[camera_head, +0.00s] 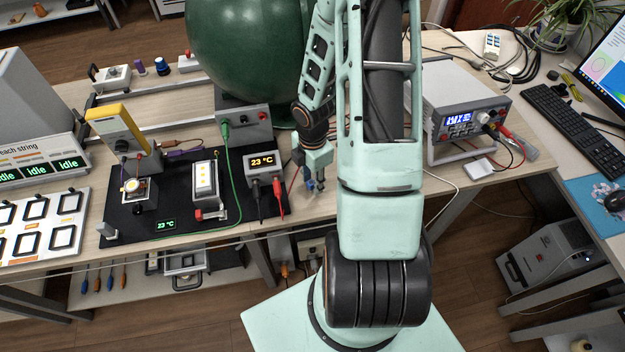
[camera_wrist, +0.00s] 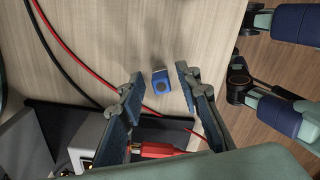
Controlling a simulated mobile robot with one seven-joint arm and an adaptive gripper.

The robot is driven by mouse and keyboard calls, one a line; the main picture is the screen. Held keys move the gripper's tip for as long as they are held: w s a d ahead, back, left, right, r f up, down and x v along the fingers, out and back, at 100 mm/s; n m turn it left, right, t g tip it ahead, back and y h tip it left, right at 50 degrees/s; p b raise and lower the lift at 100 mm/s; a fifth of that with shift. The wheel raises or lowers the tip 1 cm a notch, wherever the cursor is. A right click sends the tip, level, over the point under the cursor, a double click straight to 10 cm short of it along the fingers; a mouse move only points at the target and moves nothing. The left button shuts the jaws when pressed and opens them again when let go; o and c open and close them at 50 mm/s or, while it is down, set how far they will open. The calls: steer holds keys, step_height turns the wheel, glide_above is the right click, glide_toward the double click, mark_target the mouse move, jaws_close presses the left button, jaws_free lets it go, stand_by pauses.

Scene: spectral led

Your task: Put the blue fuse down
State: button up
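The blue fuse (camera_wrist: 161,83) is a small blue block with a dark round spot, and it shows in the wrist view against the light wood tabletop. It appears to stand on the table near its front edge. My gripper (camera_wrist: 159,75) is open, with one finger on each side of the fuse and a visible gap to both. The fuse is too small there to make out clearly.
Red and black cables (camera_wrist: 72,50) run across the tabletop beside my gripper. A black mat (camera_head: 180,225) with instruments lies to the left. A power supply (camera_head: 465,115) stands to the right. A large green sphere (camera_head: 250,50) stands behind.

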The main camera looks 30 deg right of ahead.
mark_target(312, 181)
step_height(312, 181, up, 12)
steer(key=p, duration=0.2)
steer(key=shift+f, duration=0.15)
stand_by(0.4)
